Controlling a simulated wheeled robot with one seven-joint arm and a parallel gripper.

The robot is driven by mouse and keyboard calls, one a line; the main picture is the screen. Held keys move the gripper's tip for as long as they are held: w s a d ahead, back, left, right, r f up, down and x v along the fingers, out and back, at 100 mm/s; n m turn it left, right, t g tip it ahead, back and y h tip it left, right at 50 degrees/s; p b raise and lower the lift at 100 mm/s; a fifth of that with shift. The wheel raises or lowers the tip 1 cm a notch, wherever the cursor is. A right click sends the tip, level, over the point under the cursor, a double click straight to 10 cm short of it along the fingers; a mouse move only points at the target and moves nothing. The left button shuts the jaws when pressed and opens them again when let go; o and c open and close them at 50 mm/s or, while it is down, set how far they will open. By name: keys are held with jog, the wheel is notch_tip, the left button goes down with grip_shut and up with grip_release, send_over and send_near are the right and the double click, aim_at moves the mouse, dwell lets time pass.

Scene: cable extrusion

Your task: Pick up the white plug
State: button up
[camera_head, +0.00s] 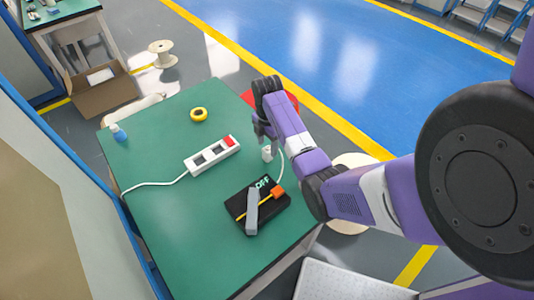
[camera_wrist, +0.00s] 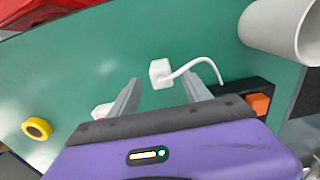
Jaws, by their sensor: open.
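The white plug (camera_head: 267,153) stands on the green table near its right edge in the head view, with a white cable curving to the black box. In the wrist view the white plug (camera_wrist: 160,73) lies just beyond the fingertips, roughly between their lines, its cable bending off to the right. My gripper (camera_head: 262,134) is above the table beside the plug in the head view. In the wrist view my gripper (camera_wrist: 163,85) has its two fingers spread with nothing between them.
A white power strip (camera_head: 212,154) with a red switch lies left of the plug. The black box (camera_head: 257,205) with an orange part (camera_head: 277,191) is below it. A yellow tape roll (camera_head: 199,114) and blue-capped bottle (camera_head: 118,132) lie farther off.

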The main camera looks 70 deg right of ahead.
aim_at(267, 149)
jog(key=shift+a+f, duration=0.1)
jog(key=shift+f, duration=1.9)
jog(key=c, duration=1.2)
grip_shut()
jog(key=shift+r+p, duration=0.15)
jog(key=shift+p, duration=0.2)
